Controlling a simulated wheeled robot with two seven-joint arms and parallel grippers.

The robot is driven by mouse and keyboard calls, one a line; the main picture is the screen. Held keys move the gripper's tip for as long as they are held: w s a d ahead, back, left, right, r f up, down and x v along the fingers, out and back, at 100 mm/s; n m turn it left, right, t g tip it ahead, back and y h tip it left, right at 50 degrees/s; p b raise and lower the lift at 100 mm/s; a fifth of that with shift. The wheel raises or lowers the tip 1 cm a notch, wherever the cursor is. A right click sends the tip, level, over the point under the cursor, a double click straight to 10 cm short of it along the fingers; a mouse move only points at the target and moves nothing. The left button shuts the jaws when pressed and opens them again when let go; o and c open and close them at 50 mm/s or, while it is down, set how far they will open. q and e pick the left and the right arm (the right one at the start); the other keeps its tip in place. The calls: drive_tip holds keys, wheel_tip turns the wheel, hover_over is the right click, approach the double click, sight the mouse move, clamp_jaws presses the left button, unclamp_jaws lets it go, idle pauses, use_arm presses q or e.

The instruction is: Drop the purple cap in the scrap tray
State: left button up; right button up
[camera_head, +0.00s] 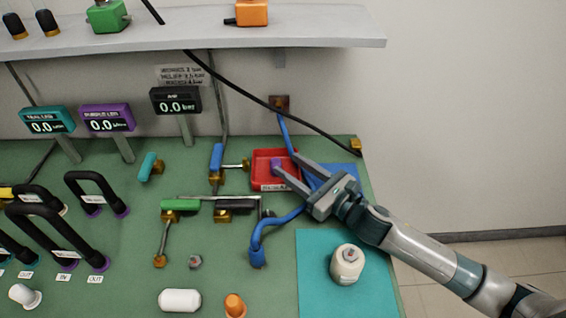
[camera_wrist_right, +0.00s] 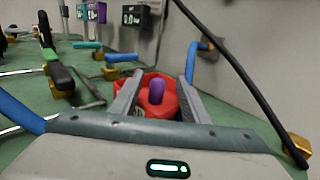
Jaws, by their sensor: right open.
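The red scrap tray (camera_head: 258,154) is on the green bench below the wall socket, and it also shows in the right wrist view (camera_wrist_right: 126,104). The purple cap (camera_head: 276,163) is inside the tray's outline. In the right wrist view the cap (camera_wrist_right: 156,92) appears between my finger lines, with red around it. My right gripper (camera_head: 287,162) is open, its fingers reaching over the tray from the right. One fingertip overlaps the cap in the head view; I cannot tell whether they touch. My left gripper is not in view.
A blue-handled valve (camera_head: 216,160) stands just left of the tray. A blue hose (camera_head: 283,130) and a black cable (camera_head: 240,90) pass close by. The shelf (camera_head: 200,36) overhangs the back.

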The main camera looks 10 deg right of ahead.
drive_tip(key=b+v, duration=0.1)
drive_tip(key=v, duration=0.5)
drive_tip(key=shift+f, duration=0.1)
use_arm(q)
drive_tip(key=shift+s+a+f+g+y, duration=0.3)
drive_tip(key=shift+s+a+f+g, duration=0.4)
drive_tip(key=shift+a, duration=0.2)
use_arm(e)
drive_tip(key=shift+v, duration=0.85)
